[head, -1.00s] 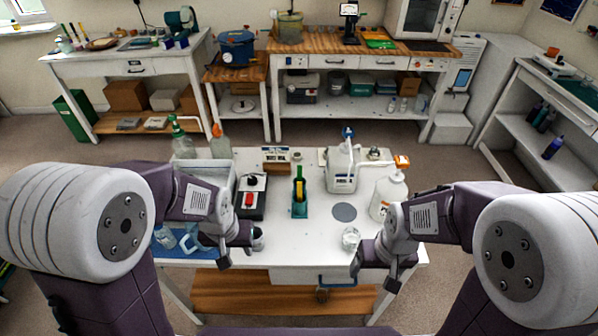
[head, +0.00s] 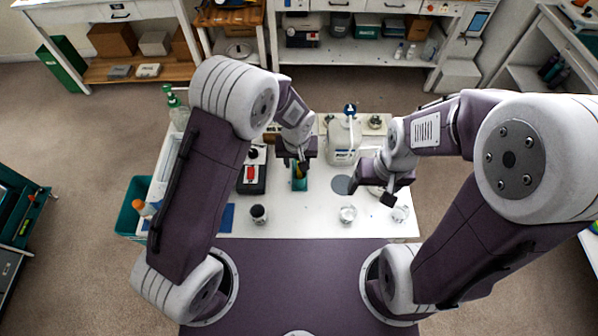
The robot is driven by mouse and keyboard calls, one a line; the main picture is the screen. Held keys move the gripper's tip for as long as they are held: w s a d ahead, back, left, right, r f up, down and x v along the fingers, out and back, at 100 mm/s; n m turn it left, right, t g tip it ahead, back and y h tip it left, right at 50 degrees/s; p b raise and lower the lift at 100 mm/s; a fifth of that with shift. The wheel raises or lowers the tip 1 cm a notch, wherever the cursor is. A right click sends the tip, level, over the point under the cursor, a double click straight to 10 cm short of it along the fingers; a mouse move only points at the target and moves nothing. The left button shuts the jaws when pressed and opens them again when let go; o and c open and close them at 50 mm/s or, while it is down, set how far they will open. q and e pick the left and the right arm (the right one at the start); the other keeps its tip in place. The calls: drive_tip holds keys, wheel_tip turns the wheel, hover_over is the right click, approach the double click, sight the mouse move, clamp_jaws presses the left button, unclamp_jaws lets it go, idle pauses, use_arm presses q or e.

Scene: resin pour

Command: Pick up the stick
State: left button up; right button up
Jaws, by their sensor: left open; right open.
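A teal holder (head: 301,184) stands near the middle of the white table, with a slim yellowish stick (head: 299,171) upright in it. The stick's upper part is hidden behind my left gripper. My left gripper (head: 297,161) is open, pointing down over the holder, its fingers close to the stick's top; I cannot tell whether they touch it. My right gripper (head: 378,191) is open and empty over the right side of the table, beside a grey disc (head: 340,185).
A black device with a red button (head: 251,173) and a dark-topped jar (head: 258,215) stand left of the holder. A white jug (head: 342,145) stands behind the disc. Clear cups (head: 348,214) and (head: 400,213) are at the front right. The table's front middle is clear.

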sight(300, 174)
use_arm(q)
drive_tip(key=shift+w+d+f, duration=0.15)
drive_tip(key=shift+w+f, duration=0.35)
drive_tip(key=shift+f, duration=0.1)
drive_tip(key=shift+w+d+f, duration=0.15)
drive_tip(key=shift+w+f, duration=0.35)
drive_tip(key=shift+f, duration=0.1)
drive_tip(key=f+p, duration=0.1)
drive_tip(key=f, duration=0.3)
drive_tip(key=shift+w+d+f+p, duration=0.1)
drive_tip(key=shift+w+d+p, duration=0.1)
drive_tip(key=shift+p, duration=0.15)
drive_tip(key=shift+w, duration=0.15)
clamp_jaws()
use_arm(e)
drive_tip(key=shift+w+d+r, duration=0.1)
drive_tip(key=shift+w+r, duration=0.65)
